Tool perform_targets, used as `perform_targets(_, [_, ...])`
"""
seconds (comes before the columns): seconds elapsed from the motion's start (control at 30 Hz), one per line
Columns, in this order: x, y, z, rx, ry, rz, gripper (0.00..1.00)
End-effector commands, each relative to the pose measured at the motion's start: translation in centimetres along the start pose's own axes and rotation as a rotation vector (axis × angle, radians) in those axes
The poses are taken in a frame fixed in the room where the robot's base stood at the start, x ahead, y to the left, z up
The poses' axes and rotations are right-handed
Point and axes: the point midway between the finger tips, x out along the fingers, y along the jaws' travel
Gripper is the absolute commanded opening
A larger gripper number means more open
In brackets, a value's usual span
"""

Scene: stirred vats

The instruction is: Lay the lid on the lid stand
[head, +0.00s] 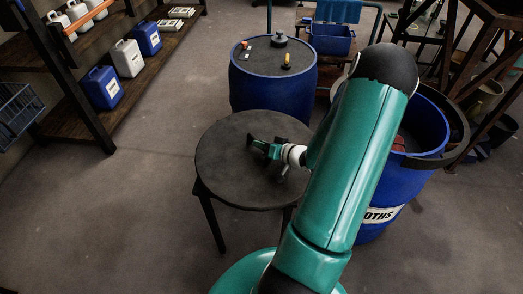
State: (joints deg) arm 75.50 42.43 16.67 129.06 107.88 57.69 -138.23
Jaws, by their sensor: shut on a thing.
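A wide dark round disc, which looks like the lid (225,172), lies level left of my arm. Dark legs of the lid stand (212,222) show beneath it, and its top is hidden. I cannot tell whether the lid touches the stand or is just above it. My gripper (264,147) is at the middle of the disc, shut on what looks like the lid's handle. The grip itself is small and dark in the head view.
An open blue vat (378,215) stands at the right, partly behind my arm. A blue drum (270,88) with small things on top stands behind the disc. A shelf (88,110) with jugs is at the left. Floor at the front left is clear.

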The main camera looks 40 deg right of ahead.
Motion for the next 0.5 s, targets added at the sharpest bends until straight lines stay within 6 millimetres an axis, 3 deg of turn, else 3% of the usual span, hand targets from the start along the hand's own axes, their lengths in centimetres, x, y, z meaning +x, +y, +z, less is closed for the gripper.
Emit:
perform_targets(0.3, [1.4,1.7,2.2,0.001,0.003,-0.002,0.00])
perform_targets(0.5, [1.5,1.9,2.4,-0.002,0.003,-0.002,0.00])
